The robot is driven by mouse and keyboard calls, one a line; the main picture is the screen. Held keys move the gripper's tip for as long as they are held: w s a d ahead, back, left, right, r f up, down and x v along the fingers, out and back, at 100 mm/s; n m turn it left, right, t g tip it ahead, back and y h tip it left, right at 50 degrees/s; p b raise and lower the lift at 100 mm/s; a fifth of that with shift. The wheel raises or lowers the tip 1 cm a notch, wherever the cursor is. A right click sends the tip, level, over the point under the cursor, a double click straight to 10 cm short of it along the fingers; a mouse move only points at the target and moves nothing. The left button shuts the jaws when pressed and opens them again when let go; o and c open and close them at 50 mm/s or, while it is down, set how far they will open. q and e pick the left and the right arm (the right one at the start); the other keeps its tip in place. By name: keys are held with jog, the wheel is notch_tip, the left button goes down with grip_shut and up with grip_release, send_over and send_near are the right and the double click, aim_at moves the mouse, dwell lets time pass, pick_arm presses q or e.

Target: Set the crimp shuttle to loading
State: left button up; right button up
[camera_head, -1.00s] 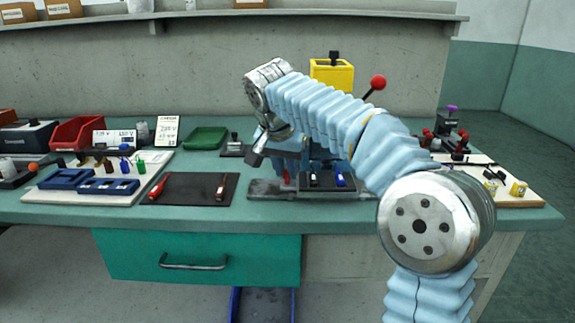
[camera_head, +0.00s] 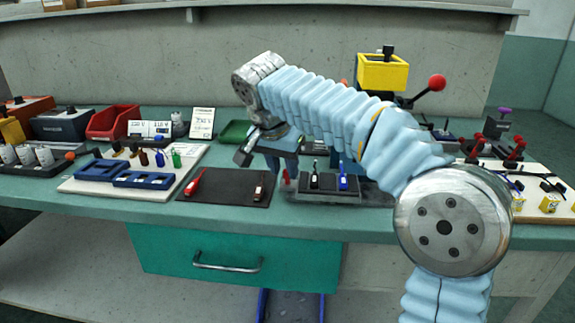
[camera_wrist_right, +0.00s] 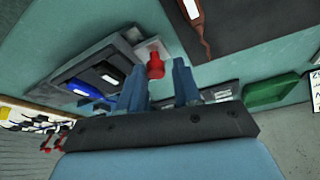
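The crimp shuttle (camera_head: 328,186) is a dark carriage bearing a black piece and a blue piece, with a red knob (camera_head: 287,178) at its left. It sits at the left end of its grey rail (camera_head: 378,196), below the crimp press (camera_head: 383,72). My right gripper (camera_head: 283,162) points down at the knob; its fingertips are partly hidden in the head view. In the right wrist view the two blue fingers (camera_wrist_right: 160,84) stand apart. The red knob (camera_wrist_right: 155,66) shows at the gap between them, close to one finger; I cannot tell if they touch. My left gripper is out of view.
A dark mat (camera_head: 225,187) with a red-handled tool (camera_head: 194,182) lies just left of the rail. Blue trays (camera_head: 142,180) and small bottles stand farther left. The press's red-ball lever (camera_head: 437,83) rises behind my right arm. A white board with parts lies at the right.

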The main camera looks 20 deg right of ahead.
dwell(0.3)
jog(key=p+v, duration=0.2)
jog(key=v, duration=1.1)
jog(key=shift+a+r+p, duration=0.15)
jog(key=shift+r+p, duration=0.15)
jog(key=shift+r, duration=0.05)
jog(key=shift+s, duration=0.15)
